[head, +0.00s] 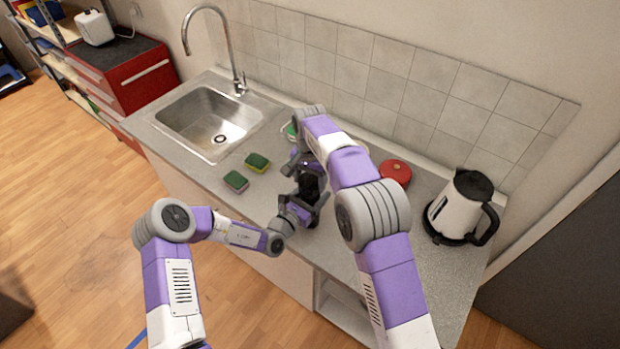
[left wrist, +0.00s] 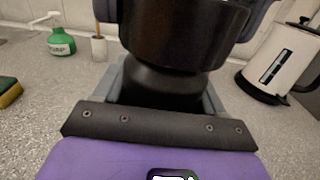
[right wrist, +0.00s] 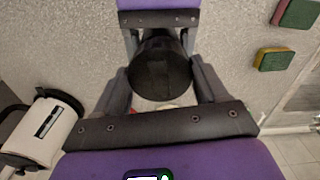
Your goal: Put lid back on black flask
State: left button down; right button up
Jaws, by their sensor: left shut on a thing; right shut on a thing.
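The black flask (head: 309,186) stands at the counter's front edge, between my two grippers in the head view. Its dark body shows in the left wrist view (left wrist: 160,85), with my left gripper (left wrist: 163,98) shut around it low down. The wider black lid (left wrist: 185,35) is right above the flask, in line with it. My right gripper (right wrist: 160,82) is shut on the lid (right wrist: 160,68) from above. Lid and flask look touching or nearly so; I cannot tell whether the lid is seated. The arms partly hide both in the head view.
A white kettle (head: 455,208) and a red round object (head: 395,173) are on the right. Two sponges, one (head: 257,162) behind the other (head: 235,181), lie left of the flask, near the sink (head: 208,118). A green bottle (left wrist: 61,42) stands at the back.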

jog(key=m, duration=0.8)
jog(key=shift+a, duration=0.1)
jog(key=m, duration=1.2)
jog(key=shift+w, duration=0.1)
jog(key=m, duration=0.6)
jog(key=shift+m, duration=0.4)
jog(key=o, duration=1)
